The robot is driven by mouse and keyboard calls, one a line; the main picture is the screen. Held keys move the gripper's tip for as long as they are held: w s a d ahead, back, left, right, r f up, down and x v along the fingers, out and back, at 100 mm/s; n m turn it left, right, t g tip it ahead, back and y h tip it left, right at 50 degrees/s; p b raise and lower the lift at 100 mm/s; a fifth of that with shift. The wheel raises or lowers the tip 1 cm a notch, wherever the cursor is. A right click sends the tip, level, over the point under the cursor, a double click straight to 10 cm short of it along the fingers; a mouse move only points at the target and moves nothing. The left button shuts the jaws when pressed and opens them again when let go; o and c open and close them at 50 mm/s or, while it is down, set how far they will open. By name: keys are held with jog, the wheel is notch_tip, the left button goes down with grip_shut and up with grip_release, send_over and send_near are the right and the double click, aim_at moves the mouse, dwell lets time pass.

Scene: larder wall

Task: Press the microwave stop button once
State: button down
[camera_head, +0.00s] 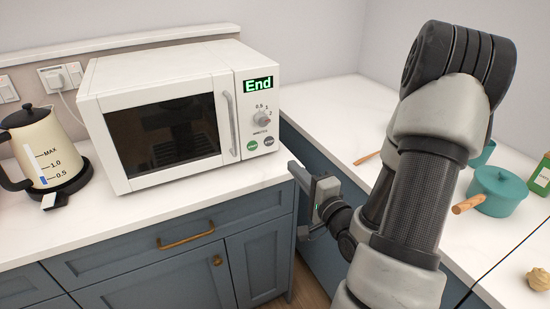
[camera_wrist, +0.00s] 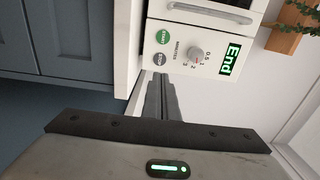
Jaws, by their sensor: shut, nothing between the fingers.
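The white microwave (camera_head: 150,75) stands on the left counter with its door closed. Its display (camera_head: 258,84) reads "End" in green, also in the wrist view (camera_wrist: 230,59). The dark grey stop button (camera_head: 269,141) sits low on the panel, right of the green start button (camera_head: 252,145). In the wrist view the stop button (camera_wrist: 160,58) and green start button (camera_wrist: 163,37) show beyond the fingertips. My gripper (camera_head: 293,167) is shut and empty, to the right of and below the panel. In the wrist view my fingers (camera_wrist: 158,80) point towards the panel, seemingly apart from the stop button.
A dial (camera_head: 262,118) sits above the buttons. A cream kettle (camera_head: 36,145) stands left of the microwave. A teal pot (camera_head: 498,192) is on the right counter, beyond my arm. Blue cabinets (camera_head: 140,265) with brass handles lie below. The counter before the microwave is clear.

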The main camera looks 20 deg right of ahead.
aim_at(270, 142)
jog(key=w+b, duration=0.1)
jog(key=w, duration=0.3)
jog(key=w+b, duration=0.2)
jog(key=w, duration=0.1)
jog(key=w+b, duration=0.1)
jog(key=w, duration=0.3)
jog(key=shift+w+a, duration=0.3)
jog(key=shift+w, duration=0.25)
